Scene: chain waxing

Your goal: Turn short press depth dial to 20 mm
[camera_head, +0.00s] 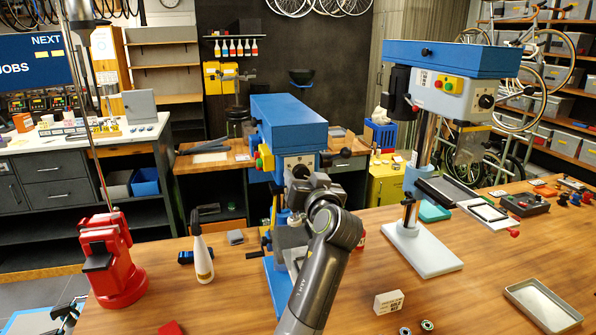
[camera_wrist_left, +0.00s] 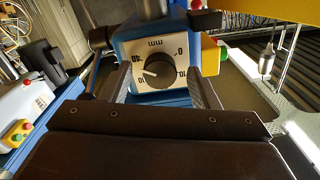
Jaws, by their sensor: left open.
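The short press (camera_head: 285,118) is the lower blue machine in the middle of the head view. Its depth dial (camera_wrist_left: 160,66) is a black round knob on a pale plate marked "mm" with numbers around it, in the wrist view. A white pointer line on the knob points to the left; the nearby numbers are too small to read surely. My left gripper (camera_head: 304,176) is in front of this press and hides most of the dial in the head view. In the wrist view the left gripper (camera_wrist_left: 158,78) is open, one finger on each side of the dial, apparently apart from the knob.
A taller blue press (camera_head: 450,60) stands to the right. A red stand (camera_head: 108,262) and a white bottle (camera_head: 202,258) are on the left of the wooden table. A small white box (camera_head: 389,302) and a metal tray (camera_head: 541,304) lie on the right front.

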